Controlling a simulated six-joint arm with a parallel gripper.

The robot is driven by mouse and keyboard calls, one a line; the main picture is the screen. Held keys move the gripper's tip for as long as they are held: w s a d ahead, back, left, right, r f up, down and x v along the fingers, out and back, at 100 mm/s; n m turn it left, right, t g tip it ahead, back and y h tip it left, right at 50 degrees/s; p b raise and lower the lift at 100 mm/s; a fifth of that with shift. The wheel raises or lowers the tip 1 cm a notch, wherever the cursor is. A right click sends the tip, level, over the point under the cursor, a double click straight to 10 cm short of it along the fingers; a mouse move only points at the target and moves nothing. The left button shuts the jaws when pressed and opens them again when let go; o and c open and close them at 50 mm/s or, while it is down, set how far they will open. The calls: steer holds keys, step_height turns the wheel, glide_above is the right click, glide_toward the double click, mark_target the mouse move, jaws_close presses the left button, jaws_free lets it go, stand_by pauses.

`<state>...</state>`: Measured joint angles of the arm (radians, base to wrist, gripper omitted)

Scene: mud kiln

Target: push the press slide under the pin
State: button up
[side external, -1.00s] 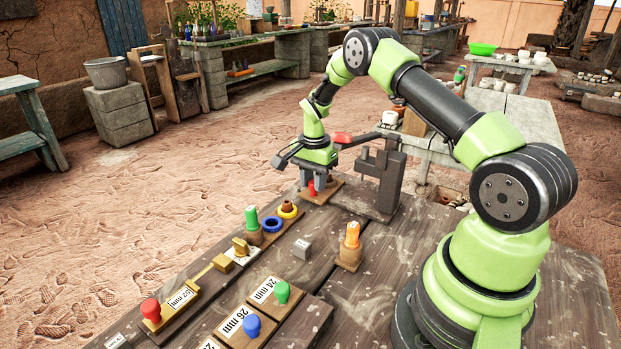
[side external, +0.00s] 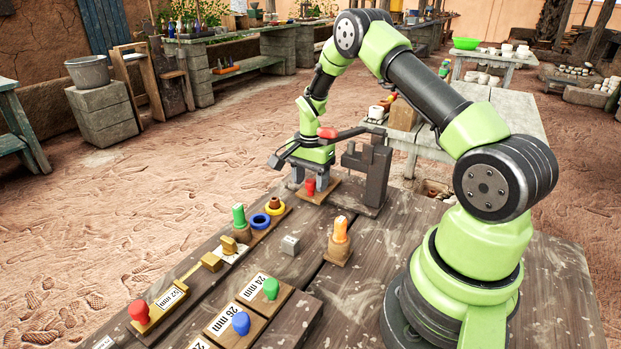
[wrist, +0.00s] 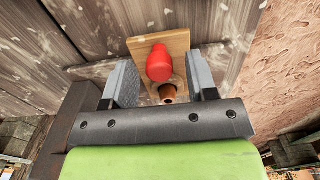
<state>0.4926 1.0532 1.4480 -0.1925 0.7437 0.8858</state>
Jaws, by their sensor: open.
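The press slide (wrist: 180,42) is a small wooden board with an upright red knob (wrist: 159,62). It lies at the foot of the dark press (side external: 375,168), and the side view shows the knob too (side external: 310,187). A brown ring-like piece (wrist: 168,92) sits on the slide beside the knob. My gripper (side external: 310,178) is open and low over the slide, with one finger on each side of the knob. In the wrist view the fingers (wrist: 162,82) stand apart from the knob. I cannot make out the pin clearly.
The press lever has a red grip (side external: 327,132) just above my gripper. Labelled gauge boards (side external: 222,322) lie at the front.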

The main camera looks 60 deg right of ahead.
step_height(320, 180, up, 10)
stand_by(0.4)
steer(key=w+a+f+m+g+h, duration=0.1)
steer(key=w+a+m+g+h, duration=0.1)
steer(key=a+m+h, duration=0.2)
steer(key=x, duration=1)
steer(key=shift+s+d, duration=0.15)
